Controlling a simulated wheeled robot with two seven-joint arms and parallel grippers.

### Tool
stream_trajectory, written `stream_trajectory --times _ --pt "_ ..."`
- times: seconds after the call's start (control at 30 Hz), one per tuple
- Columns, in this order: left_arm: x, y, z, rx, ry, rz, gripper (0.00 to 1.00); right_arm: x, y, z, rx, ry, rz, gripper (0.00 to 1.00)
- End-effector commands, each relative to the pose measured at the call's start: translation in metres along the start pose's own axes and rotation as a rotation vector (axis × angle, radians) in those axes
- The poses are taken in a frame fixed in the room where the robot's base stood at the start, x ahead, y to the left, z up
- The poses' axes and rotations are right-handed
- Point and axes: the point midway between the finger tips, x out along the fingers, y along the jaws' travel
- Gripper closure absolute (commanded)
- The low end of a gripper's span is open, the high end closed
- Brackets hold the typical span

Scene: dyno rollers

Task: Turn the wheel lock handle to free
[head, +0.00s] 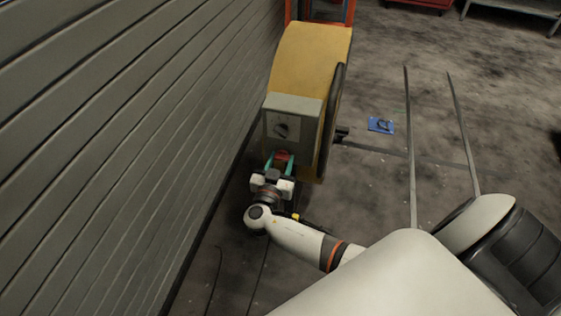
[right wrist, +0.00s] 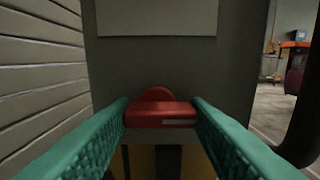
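The red lock handle (right wrist: 160,115) sits low on the front of a grey box, with its bar lying level in the right wrist view. In the head view it shows as a small red patch (head: 283,155). My right gripper (head: 280,162) reaches up to it, its green fingers spread wide. In the right wrist view the fingertips (right wrist: 162,106) stand at the left and right ends of the bar, very close to it; I cannot tell whether they touch. My left gripper is out of view.
The grey box (head: 288,108) with a dark knob is fixed to a yellow machine (head: 311,55) with a dark wheel rim (head: 334,105) on its right. A slatted wall (head: 120,120) runs close on the left. A blue object (head: 380,125) lies on the floor at right.

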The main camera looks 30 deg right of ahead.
Motion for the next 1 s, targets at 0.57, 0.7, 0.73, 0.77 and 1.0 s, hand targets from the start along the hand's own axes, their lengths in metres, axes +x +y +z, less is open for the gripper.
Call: stream_trajectory --times 0.57,0.7,0.73,0.77,1.0 --pt "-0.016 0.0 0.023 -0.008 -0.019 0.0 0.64 0.0 -0.001 -0.001 -0.19 0.0 -0.002 0.8" --pt "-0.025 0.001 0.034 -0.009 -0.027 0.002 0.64 0.0 0.0 0.0 -0.315 -0.001 -0.001 0.8" --pt "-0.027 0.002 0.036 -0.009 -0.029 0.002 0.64 0.0 0.0 0.0 -0.344 -0.001 -0.001 0.8" --pt "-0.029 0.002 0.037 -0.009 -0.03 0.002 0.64 0.0 0.0 0.0 -0.372 -0.001 -0.002 0.8" --pt "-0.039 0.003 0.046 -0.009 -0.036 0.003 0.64 0.0 0.0 0.001 -0.601 0.0 -0.002 0.8"
